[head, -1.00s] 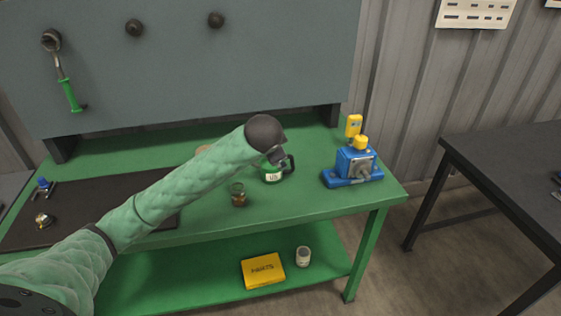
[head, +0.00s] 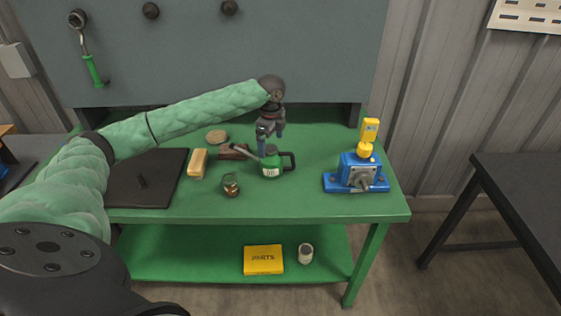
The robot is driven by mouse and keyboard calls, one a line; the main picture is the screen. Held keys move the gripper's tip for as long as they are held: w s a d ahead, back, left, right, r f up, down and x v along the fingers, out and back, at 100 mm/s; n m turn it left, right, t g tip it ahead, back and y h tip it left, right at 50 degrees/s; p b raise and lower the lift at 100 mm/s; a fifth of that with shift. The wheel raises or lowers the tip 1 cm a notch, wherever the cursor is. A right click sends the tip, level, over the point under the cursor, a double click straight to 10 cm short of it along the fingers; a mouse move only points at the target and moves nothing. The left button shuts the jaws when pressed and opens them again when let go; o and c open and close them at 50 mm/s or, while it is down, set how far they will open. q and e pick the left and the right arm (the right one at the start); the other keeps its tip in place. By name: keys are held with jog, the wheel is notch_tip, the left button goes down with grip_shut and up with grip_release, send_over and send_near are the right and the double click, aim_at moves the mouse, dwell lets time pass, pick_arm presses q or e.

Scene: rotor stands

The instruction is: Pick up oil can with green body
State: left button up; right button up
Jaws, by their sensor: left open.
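The oil can (head: 270,166) has a green body with a pale label, a dark handle on its right and a spout pointing up to the left. It stands upright on the green workbench (head: 320,206). My left gripper (head: 270,146) points down just above and behind the can, its jaws open. One finger is near the can's top; I cannot tell whether it touches. My right gripper is not in view.
A jar (head: 231,185), a yellow block (head: 198,163), a brown block (head: 233,152) and a round disc (head: 217,136) are left of the can. A blue device (head: 357,172) stands to the right. A dark mat (head: 145,180) lies left.

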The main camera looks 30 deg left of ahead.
aim_at(271, 159)
pick_arm(q)
jog(key=shift+s+d+m+h, duration=0.25)
jog(key=shift+d+m+h, duration=0.05)
jog(key=shift+m, duration=0.3)
jog(key=shift+s+a+m, duration=0.1)
jog(key=shift+s+m, duration=0.1)
jog(key=shift+m, duration=0.7)
jog(key=shift+w+f+m, duration=0.1)
jog(key=shift+m, duration=0.2)
jog(key=shift+f+p, duration=0.4)
jog(key=shift+f, duration=0.85)
notch_tip(271, 159, down, 4)
jog(key=p, duration=0.3)
jog(key=shift+f, duration=0.55)
jog(key=c, duration=1.3)
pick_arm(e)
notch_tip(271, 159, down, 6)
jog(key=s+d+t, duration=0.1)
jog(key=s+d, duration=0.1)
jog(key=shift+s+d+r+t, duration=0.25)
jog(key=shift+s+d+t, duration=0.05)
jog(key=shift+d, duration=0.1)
